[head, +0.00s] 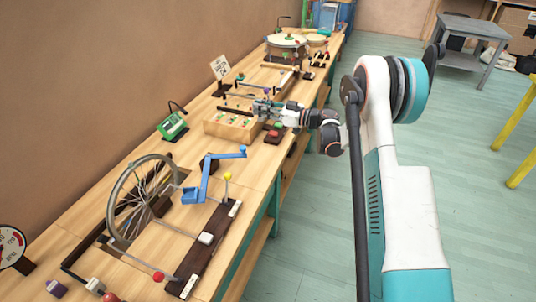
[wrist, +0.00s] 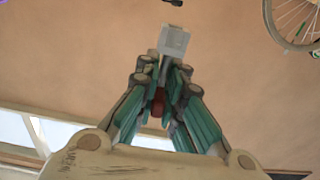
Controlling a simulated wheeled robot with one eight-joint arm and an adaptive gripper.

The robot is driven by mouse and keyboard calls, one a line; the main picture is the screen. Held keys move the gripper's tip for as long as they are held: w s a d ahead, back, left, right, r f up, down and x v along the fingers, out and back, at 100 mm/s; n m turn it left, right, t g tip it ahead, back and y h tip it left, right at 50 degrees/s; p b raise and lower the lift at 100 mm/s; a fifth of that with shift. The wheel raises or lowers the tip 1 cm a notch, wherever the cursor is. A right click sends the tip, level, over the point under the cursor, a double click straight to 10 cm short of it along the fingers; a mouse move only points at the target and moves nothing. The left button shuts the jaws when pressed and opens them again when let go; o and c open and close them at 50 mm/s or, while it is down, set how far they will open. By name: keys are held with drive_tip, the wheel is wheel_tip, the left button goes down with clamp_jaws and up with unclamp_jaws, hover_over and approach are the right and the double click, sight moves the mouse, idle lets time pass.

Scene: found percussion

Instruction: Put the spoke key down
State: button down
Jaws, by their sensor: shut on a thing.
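My gripper (head: 266,107) is over the wooden bench, at the light wooden box with green marks. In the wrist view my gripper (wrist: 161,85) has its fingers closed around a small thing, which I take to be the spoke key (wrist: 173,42). Its pale grey end sticks out past the fingertips. A dark red part (wrist: 158,102) shows between the fingers; I cannot tell whether it belongs to the key. The middle of the key is hidden by the fingers. In the head view the key is too small to make out.
The wooden box (head: 232,127) is under or beside my gripper; the gap is unclear. Nearer stand a spoked wheel (head: 113,210), a blue crank (head: 208,170) and a green device (head: 172,126). A drum (head: 287,41) stands farther back.

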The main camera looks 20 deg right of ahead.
wheel_tip(320, 180, down, 18)
drive_tip(key=b, duration=0.6)
drive_tip(key=shift+f, duration=0.2)
drive_tip(key=c, duration=1.7)
unclamp_jaws()
drive_tip(key=shift+d+r, duration=0.1)
drive_tip(key=p+v, duration=0.4)
drive_tip(key=v, duration=0.7)
drive_tip(key=shift+s+d, duration=0.25)
drive_tip(key=shift+d, duration=0.05)
drive_tip(key=shift+c, duration=0.6)
